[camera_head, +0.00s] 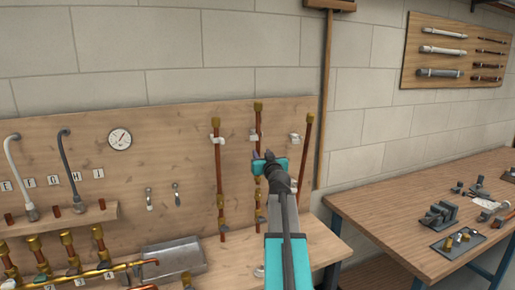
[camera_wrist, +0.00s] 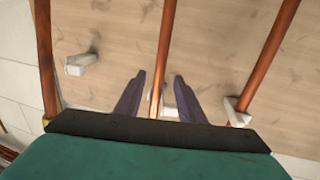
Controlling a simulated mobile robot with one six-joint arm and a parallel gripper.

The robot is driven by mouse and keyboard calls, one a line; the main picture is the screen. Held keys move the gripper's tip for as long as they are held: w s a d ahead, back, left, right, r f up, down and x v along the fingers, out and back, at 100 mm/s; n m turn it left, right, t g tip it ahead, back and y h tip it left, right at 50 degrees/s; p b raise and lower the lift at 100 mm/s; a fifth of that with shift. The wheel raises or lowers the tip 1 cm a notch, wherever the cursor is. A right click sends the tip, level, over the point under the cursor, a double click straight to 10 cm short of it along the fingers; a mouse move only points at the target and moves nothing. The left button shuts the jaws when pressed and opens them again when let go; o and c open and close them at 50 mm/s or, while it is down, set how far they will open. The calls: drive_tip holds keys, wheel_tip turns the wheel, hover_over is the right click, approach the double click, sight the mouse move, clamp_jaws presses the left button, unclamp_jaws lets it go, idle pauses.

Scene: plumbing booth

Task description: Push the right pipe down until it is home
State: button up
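Three upright copper pipes with brass top fittings stand along the wooden board in the head view. The right pipe (camera_head: 306,140) leans slightly, with a white clip (camera_head: 294,137) beside it; its lower end is hidden by my arm. My gripper (camera_head: 264,156) is in front of the middle pipe (camera_head: 257,123). The wrist view looks upside down. There my fingers (camera_wrist: 160,75) are apart, on either side of the middle pipe (camera_wrist: 167,40); whether they touch it I cannot tell. The right pipe (camera_wrist: 45,60) is at the left there, outside the fingers.
The left pipe (camera_head: 219,170) stands nearby and shows at right in the wrist view (camera_wrist: 270,60). A wooden pole (camera_head: 325,100) stands right of the board. A metal tray (camera_head: 175,262) and brass valves (camera_head: 67,242) are lower left. A workbench (camera_head: 390,215) with tools is at right.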

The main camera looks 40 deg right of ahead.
sight(258, 149)
drive_tip(key=shift+p+x, duration=1.2)
drive_tip(key=shift+x, duration=2.8)
clamp_jaws()
